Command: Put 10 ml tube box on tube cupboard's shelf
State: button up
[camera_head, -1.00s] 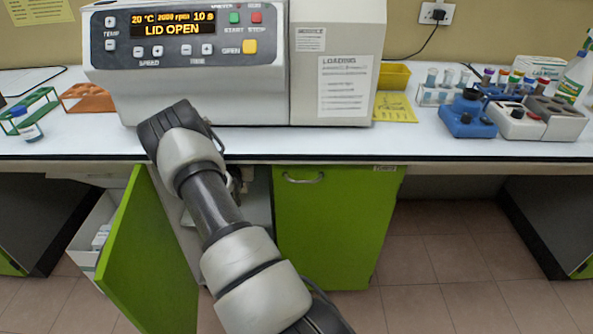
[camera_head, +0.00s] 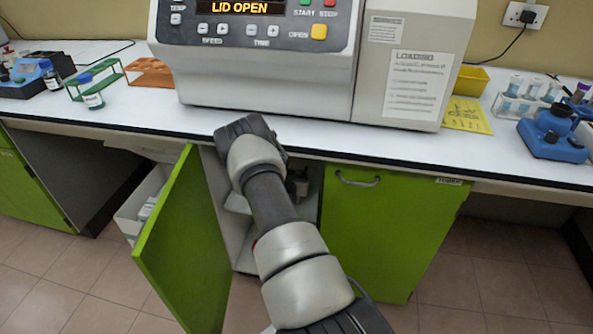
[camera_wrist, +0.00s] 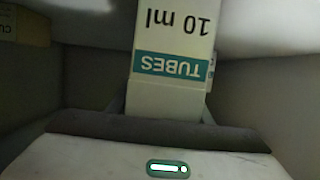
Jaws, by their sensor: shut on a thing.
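The 10 ml tube box (camera_wrist: 172,65) is white with a teal TUBES band, its lettering upside down in the wrist view. My gripper (camera_wrist: 162,110) is shut on its near end. The box stretches away from me inside a dim grey-walled space. The tube cupboard (camera_head: 395,235) is green, under the bench, with its left door (camera_head: 185,250) swung open. A pale shelf (camera_head: 237,204) shows partly inside, behind my arm. My arm reaches toward the opening; gripper and box cannot be made out in the head view. Whether the box touches a shelf cannot be told.
A brownish box (camera_wrist: 24,26) stands at the upper left of the wrist view. A white open drawer or bin (camera_head: 140,212) sits left of the open door. A centrifuge (camera_head: 290,70) stands on the bench (camera_head: 330,140) above. The floor (camera_head: 80,275) in front is clear.

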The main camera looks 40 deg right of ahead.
jog(key=o, duration=1.3)
jog(key=shift+s+a+r, duration=0.1)
jog(key=shift+a+r, duration=0.05)
jog(key=p+v, duration=0.3)
jog(key=v, duration=0.8)
jog(key=shift+s+a, duration=0.2)
jog(key=shift+s, duration=0.05)
jog(key=shift+r, duration=0.1)
